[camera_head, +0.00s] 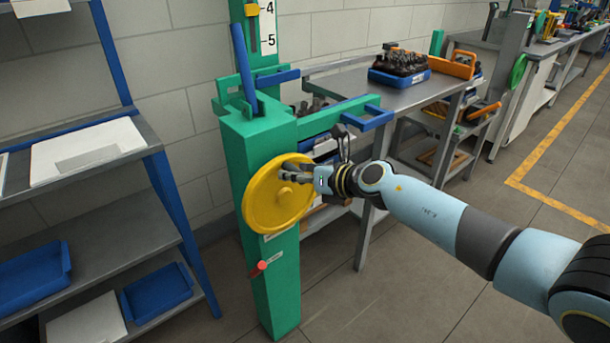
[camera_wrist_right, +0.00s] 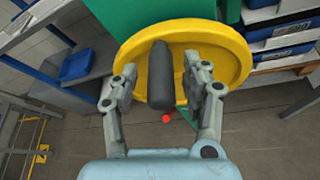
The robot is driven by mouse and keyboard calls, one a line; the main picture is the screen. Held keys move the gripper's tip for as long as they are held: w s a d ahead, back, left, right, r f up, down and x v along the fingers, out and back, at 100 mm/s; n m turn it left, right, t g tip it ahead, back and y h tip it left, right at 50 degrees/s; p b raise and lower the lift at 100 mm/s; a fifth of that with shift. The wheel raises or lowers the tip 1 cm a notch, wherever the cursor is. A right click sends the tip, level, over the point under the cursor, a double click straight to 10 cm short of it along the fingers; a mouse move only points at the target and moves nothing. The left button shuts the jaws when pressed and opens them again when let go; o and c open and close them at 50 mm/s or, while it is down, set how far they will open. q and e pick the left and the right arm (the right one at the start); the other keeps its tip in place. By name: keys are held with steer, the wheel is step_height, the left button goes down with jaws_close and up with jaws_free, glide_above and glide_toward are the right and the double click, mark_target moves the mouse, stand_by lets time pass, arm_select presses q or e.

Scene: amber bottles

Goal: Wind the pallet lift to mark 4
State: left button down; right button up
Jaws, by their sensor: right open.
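The yellow handwheel (camera_head: 268,205) is on the front of the green lift post (camera_head: 270,285). Its dark grip (camera_wrist_right: 163,75) sticks out toward me in the right wrist view. My right gripper (camera_head: 291,172) is at the wheel's upper right; in the right wrist view its open fingers (camera_wrist_right: 163,88) are on either side of the grip, with a gap visible at the left finger. A white scale (camera_head: 268,28) at the top shows marks 4 and 5. A yellow pointer (camera_head: 252,10) is close to mark 4; exact alignment is unclear. My left gripper is not in view.
A red-knobbed lever (camera_head: 262,266) is below the wheel. Green and blue fork arms (camera_head: 335,118) extend right from the post. A metal table (camera_head: 365,90) holds a blue crate of bottles (camera_head: 399,67). A shelf (camera_head: 110,215) stands left. Floor at right is clear.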

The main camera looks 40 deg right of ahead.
steer(key=v, duration=1.1)
steer(key=shift+s, duration=0.4)
steer(key=shift+d+r, duration=0.1)
steer(key=shift+r, duration=0.05)
steer(key=s+f+m+g+h+b, duration=0.1)
steer(key=s+f+m+b, duration=0.35)
steer(key=f, duration=0.75)
steer(key=s+f+m+g+h+b, duration=0.1)
steer(key=s+f+m+g, duration=0.1)
steer(key=s+f+m, duration=0.85)
steer(key=s+f+m+g+h+b, duration=0.1)
steer(key=s+f+m+b, duration=0.2)
steer(key=f, duration=1.1)
steer(key=s+a+f+m+g, duration=0.1)
steer(key=s+f+m+g, duration=0.2)
steer(key=s+f+m, duration=0.2)
steer(key=s+a+f+m+g+b, duration=0.1)
steer(key=s+f+m, duration=0.4)
steer(key=s, duration=0.7)
steer(key=s+a+f+m+g, duration=0.2)
steer(key=s+f+m+g, duration=0.2)
steer(key=s, duration=0.4)
steer(key=shift+s+a+f+m+g+h+b, duration=0.3)
steer(key=shift+s+f+m+b, duration=0.15)
steer(key=shift+m, duration=0.65)
